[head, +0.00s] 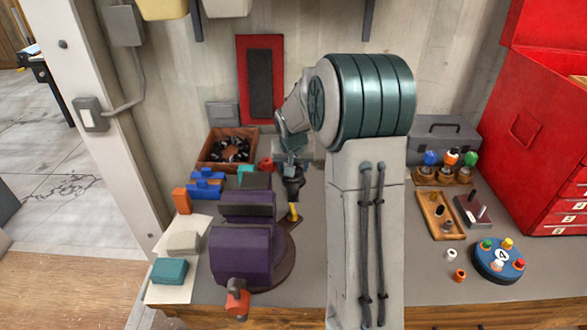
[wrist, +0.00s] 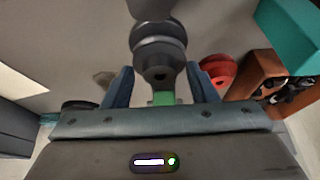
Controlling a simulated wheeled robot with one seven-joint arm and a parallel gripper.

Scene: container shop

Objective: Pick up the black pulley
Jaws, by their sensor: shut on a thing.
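The black pulley (wrist: 158,55), a dark stepped round piece with a hole in its face, sits between the two blue fingers of my gripper (wrist: 160,88) in the wrist view. My gripper is shut on it. A green piece (wrist: 163,98) shows just below the pulley, between the fingers. In the head view my gripper (head: 292,182) is small and dark, behind and right of the purple vise, and the pulley cannot be told apart from it.
A purple vise (head: 240,255) stands close in front. A wooden box of black parts (head: 205,160) and a red round piece (wrist: 219,72) are nearby. Blue blocks (head: 206,186) lie left. A grey toolbox (head: 440,145), small trays and a red cabinet (head: 545,140) stand right.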

